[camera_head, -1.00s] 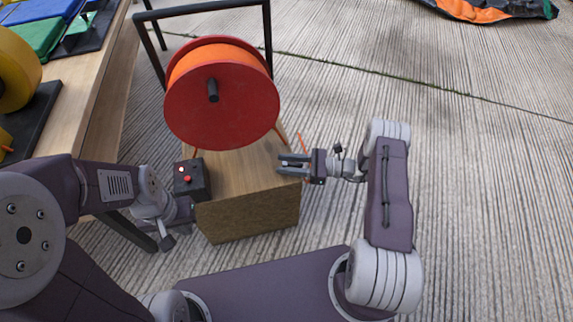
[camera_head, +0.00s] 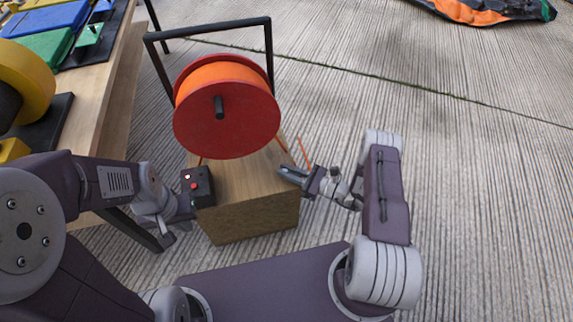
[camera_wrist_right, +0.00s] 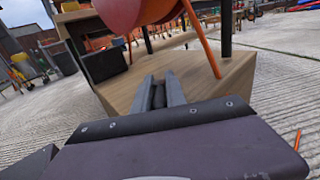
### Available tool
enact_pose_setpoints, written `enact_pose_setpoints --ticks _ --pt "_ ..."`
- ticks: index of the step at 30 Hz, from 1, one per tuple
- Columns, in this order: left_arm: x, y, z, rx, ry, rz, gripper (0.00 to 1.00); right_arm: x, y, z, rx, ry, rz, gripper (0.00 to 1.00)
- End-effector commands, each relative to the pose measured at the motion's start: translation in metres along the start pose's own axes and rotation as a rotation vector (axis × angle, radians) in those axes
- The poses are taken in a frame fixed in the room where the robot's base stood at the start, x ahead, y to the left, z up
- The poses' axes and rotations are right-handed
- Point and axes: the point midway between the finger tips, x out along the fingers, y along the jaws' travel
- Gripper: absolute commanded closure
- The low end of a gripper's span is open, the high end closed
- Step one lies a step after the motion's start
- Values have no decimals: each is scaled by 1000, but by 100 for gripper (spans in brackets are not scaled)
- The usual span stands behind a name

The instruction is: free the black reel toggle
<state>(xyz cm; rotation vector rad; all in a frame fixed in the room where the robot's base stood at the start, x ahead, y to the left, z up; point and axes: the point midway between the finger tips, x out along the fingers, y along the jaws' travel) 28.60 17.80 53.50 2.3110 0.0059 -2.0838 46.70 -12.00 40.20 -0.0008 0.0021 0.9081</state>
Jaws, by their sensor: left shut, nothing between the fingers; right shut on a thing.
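The red reel (camera_head: 226,120) with orange line stands in a black frame on a wooden block (camera_head: 250,215). A black peg (camera_head: 219,107) sticks out of its middle. A black box (camera_head: 198,187) with a red button is at the block's left edge. My right gripper (camera_head: 287,172) is at the block's right edge, shut on a small dark thing (camera_wrist_right: 158,97). I cannot tell for sure that this is the black toggle, as the fingers mostly hide it. My left gripper (camera_head: 184,208) is shut and empty beside the black box, its fingertips partly hidden.
Orange strands (camera_head: 303,152) run down from the reel near my right gripper. A wooden table (camera_head: 105,110) with coloured items and a yellow reel (camera_head: 30,75) stands at the left. An orange and black sheet (camera_head: 485,8) lies far off. The concrete floor at the right is clear.

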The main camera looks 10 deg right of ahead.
Motion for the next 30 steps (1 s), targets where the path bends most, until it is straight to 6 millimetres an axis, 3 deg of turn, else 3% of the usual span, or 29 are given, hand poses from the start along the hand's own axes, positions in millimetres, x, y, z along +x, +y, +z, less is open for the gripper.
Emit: enact_pose_setpoints --ticks 1,21,30 --pt "-15 0 -2 0 0 0 100 0 3 7 9 2 -41 100" --pt "-94 2 -10 0 0 0 100 2 6 6 1 0 -528 100" --pt "-110 2 -11 0 0 0 100 1 4 2 1 -2 -604 100"
